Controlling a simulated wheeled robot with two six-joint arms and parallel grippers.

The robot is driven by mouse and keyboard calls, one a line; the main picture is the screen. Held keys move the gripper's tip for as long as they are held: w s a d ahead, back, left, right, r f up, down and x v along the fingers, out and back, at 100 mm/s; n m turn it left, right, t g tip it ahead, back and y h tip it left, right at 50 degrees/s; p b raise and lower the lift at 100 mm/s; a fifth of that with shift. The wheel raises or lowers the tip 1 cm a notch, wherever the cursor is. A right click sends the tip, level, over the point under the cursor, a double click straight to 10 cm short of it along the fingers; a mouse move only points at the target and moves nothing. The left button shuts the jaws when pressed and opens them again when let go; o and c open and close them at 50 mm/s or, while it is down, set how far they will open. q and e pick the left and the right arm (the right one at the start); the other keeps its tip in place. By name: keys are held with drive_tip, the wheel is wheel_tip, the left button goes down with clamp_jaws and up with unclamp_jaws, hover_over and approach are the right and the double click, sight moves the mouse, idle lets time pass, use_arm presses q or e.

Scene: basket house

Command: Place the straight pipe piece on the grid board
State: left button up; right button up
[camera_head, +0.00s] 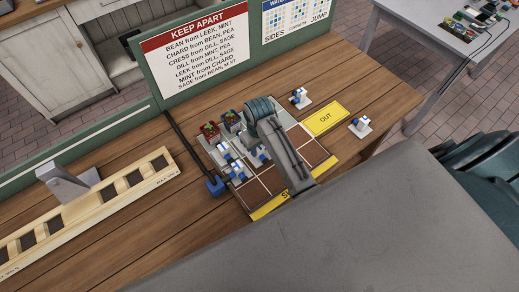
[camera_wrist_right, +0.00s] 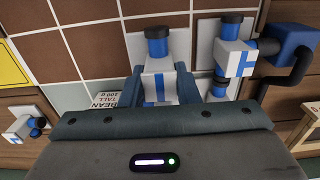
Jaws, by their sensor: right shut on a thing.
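The grid board (camera_head: 271,180) has brown and pale squares and lies on the wooden table. My right gripper (camera_wrist_right: 161,78) is shut on a straight pipe piece (camera_wrist_right: 159,88), a white block with a blue stripe and a dark-capped blue end, over pale squares. In the head view the right arm covers part of the board and hides the held piece. Other white-and-blue pipe pieces (camera_head: 236,170) stand on the board's left part; one with a side branch (camera_wrist_right: 232,58) is right of the gripper in the wrist view. My left gripper is not in view.
A yellow OUT mat (camera_head: 325,118) adjoins the board. Loose pipe pieces stand behind it (camera_head: 300,98) and to its right (camera_head: 360,126). A blue fitting on a black pipe (camera_head: 215,186) touches the left edge. Plant pots (camera_head: 210,131) stand at the back. A slotted wooden beam (camera_head: 90,208) lies left.

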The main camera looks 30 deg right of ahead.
sight(260, 153)
wheel_tip(260, 153, down, 2)
drive_tip(key=shift+s+f+p, duration=0.15)
drive_tip(key=shift+p, duration=0.25)
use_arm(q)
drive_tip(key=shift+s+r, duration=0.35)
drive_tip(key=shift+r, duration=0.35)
use_arm(e)
drive_tip(key=shift+d+f, duration=0.1)
drive_tip(key=shift+f, duration=0.2)
drive_tip(key=o, duration=1)
drive_tip(key=shift+f, duration=0.1)
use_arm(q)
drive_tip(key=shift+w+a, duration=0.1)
use_arm(e)
wheel_tip(260, 153, up, 7)
drive_tip(key=b, duration=0.3)
wheel_tip(260, 153, up, 4)
drive_tip(key=shift+r+p, duration=0.1)
drive_tip(key=shift+p, duration=0.75)
use_arm(q)
drive_tip(key=shift+p, duration=0.6)
use_arm(e)
drive_tip(key=shift+r, duration=0.6)
